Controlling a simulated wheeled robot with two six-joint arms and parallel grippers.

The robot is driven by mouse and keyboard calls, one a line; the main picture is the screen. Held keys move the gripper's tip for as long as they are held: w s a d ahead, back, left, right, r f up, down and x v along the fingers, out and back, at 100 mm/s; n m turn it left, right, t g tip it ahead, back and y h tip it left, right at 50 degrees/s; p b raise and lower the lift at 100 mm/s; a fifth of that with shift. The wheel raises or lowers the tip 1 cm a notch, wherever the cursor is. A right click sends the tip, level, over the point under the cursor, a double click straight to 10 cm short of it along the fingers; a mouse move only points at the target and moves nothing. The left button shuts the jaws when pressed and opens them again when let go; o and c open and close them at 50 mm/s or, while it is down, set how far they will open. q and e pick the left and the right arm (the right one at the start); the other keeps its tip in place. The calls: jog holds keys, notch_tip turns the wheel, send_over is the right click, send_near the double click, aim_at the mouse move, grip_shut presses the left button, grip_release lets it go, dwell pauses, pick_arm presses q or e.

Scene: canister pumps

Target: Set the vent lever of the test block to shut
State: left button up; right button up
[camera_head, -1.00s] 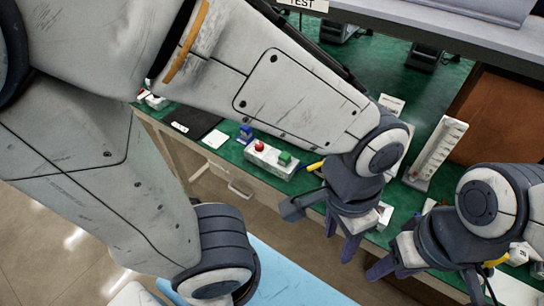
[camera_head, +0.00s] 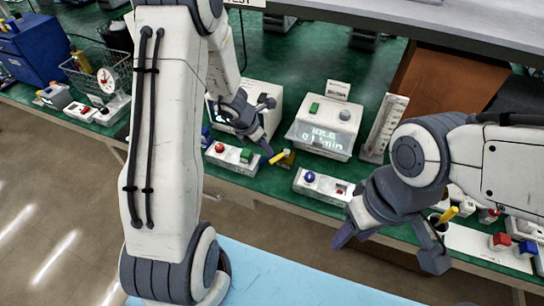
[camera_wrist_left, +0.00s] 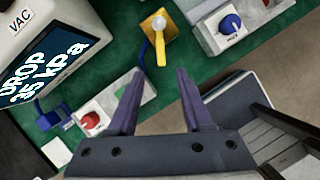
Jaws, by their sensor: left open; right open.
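A small brass block (camera_head: 287,158) with a yellow lever (camera_head: 277,158) stands on the green bench top; I take it for the test block. In the left wrist view the yellow lever (camera_wrist_left: 160,52) points down the picture from the brass block (camera_wrist_left: 155,23). My left gripper (camera_head: 268,120) is open and empty above the bench. In the wrist view the left gripper (camera_wrist_left: 160,72) has its fingertips on either side of the lever's line, apart from it. My right gripper (camera_head: 390,248) is open and empty at the bench's front edge, to the right. Lever markings are not readable.
A white box with a red knob and green switch (camera_head: 230,158) stands left of the lever. A white box with a blue knob (camera_head: 323,185) stands right. A display unit (camera_head: 325,132) is behind. A VAC display (camera_wrist_left: 40,60) is close in the wrist view.

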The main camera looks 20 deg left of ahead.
aim_at(274, 159)
pick_arm(q)
jog(key=b+x, duration=0.2)
jog(key=x, duration=0.6)
jog(key=shift+d+f, duration=0.1)
grip_shut()
dwell(1.2)
